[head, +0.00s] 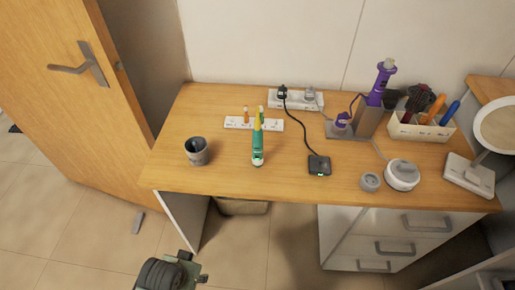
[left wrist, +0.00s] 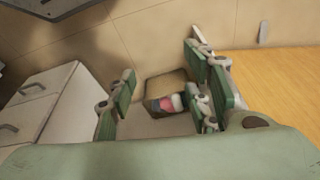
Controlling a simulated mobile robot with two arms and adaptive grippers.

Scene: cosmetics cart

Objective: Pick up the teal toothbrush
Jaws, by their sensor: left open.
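The teal toothbrush (head: 258,150) stands upright on the wooden table in the head view, near the middle, with a yellow upper part. It is an electric type with a thick teal handle. It does not show in the left wrist view. My left gripper (head: 186,274) is at the bottom of the head view, in front of the table and well apart from the toothbrush. In the left wrist view my left gripper (left wrist: 160,78) has its green fingers spread, with nothing held between them. My right gripper is not in view.
A dark grey cup (head: 197,151) stands left of the toothbrush. A white holder strip (head: 238,123) is behind it. A black charger (head: 319,164) and white round jar (head: 402,174) are to the right. A bin (left wrist: 166,88) is below the table. The table's front-left area is clear.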

